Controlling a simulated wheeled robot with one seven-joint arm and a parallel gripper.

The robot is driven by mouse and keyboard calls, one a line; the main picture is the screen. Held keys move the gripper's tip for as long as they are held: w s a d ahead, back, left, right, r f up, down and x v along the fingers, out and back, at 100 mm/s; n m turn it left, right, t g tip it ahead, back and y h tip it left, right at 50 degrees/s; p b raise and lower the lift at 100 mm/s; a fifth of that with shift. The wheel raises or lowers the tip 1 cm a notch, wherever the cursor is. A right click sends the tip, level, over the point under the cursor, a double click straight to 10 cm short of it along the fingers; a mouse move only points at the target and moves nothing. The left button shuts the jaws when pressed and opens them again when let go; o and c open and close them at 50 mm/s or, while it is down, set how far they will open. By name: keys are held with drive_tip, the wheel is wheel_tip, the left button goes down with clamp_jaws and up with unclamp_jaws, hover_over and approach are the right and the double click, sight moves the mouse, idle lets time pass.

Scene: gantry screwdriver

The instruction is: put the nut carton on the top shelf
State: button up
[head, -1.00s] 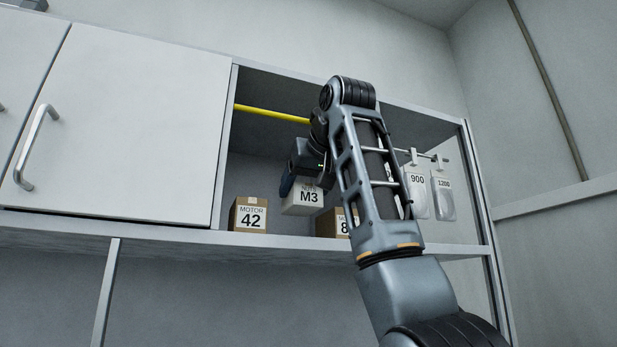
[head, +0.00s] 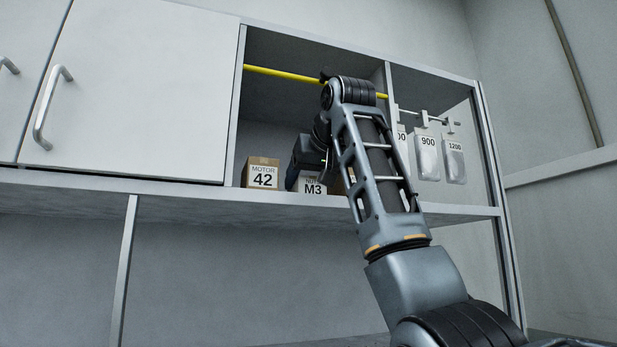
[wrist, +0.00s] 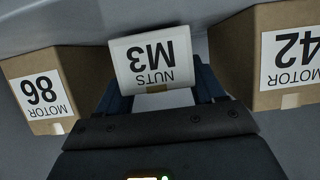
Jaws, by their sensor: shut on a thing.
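The nut carton (head: 313,186), white and labelled NUTS M3, is at the upper shelf (head: 400,207), between two brown motor cartons. My gripper (wrist: 158,86) is shut on it, with a dark finger on each side of the carton (wrist: 152,62) in the wrist view, where the label appears upside down. In the head view my gripper (head: 294,176) comes in from behind the arm and partly hides the carton. The carton's lower edge is close to the shelf's front edge; I cannot tell whether it touches the shelf.
The MOTOR 42 carton (head: 262,173) stands to the left; the MOTOR 86 carton (wrist: 42,92) is mostly hidden by my arm in the head view. A yellow bar (head: 283,74) crosses the opening above. Labelled bags (head: 427,157) hang at right. A closed cabinet door (head: 140,95) is at left.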

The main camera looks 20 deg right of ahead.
idle(0.3)
drive_tip(key=o, duration=1.4)
drive_tip(key=shift+f, duration=0.1)
drive_tip(key=shift+c, duration=0.2)
